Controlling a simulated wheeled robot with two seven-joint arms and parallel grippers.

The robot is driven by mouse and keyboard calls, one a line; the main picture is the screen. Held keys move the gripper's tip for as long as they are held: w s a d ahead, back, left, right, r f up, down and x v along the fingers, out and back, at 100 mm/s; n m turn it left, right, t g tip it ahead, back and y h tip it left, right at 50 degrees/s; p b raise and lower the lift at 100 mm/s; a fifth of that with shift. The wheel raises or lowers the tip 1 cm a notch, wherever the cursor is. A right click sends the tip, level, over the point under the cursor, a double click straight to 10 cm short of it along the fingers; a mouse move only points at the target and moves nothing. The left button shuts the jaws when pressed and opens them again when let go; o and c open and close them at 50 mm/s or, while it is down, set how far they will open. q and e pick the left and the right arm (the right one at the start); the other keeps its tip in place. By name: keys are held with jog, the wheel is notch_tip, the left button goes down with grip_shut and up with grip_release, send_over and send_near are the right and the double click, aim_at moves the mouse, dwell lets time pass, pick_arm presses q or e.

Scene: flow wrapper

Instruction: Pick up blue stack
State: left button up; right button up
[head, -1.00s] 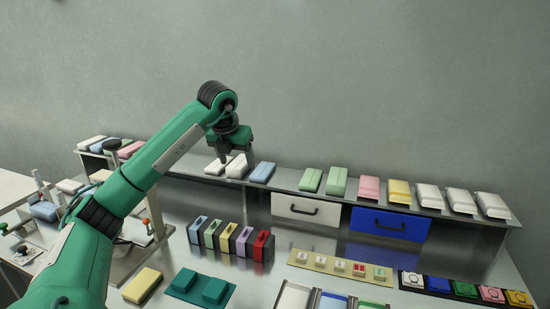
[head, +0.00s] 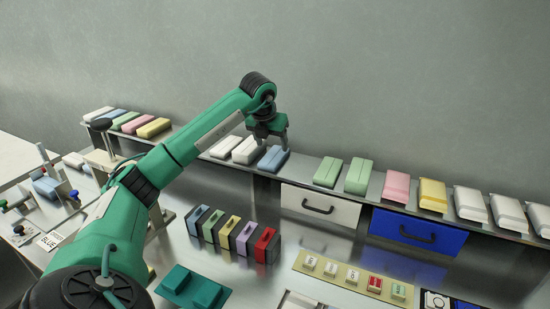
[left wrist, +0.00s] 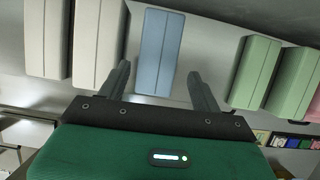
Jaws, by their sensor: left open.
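A light blue stack (head: 273,159) lies on the raised shelf, right of two white stacks (head: 236,147) and left of two green ones (head: 342,174). My left gripper (head: 270,143) is just above the blue stack, at its back end. In the left wrist view, the blue stack (left wrist: 158,52) lies ahead, between the lines of the two open fingers (left wrist: 160,82). The fingers are apart and hold nothing. My right gripper is not in view.
Pink, yellow and white stacks continue along the shelf (head: 311,188) to the right. Below are a white drawer (head: 318,206) and a blue drawer (head: 416,232). Several coloured holders (head: 232,235) stand on the metal table. White stacks (left wrist: 99,45) and green stacks (left wrist: 256,72) flank the blue one.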

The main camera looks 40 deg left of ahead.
pick_arm(q)
jog(key=p+x, duration=0.1)
jog(key=x, duration=0.4)
jog(key=shift+w+a+f, duration=0.15)
jog(key=shift+w+f, duration=0.05)
jog(key=shift+f, duration=0.15)
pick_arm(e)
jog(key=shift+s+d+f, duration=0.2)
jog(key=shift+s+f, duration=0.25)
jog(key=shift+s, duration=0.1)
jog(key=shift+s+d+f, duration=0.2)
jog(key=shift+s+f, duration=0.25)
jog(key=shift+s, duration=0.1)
pick_arm(q)
jog(key=c, duration=0.7)
jog(key=shift+c, duration=0.2)
jog(key=shift+r, duration=0.1)
notch_tip(320, 180, up, 9)
notch_tip(320, 180, up, 11)
send_over(274, 155)
jog(key=shift+s+d, duration=0.2)
jog(key=shift+s, duration=0.05)
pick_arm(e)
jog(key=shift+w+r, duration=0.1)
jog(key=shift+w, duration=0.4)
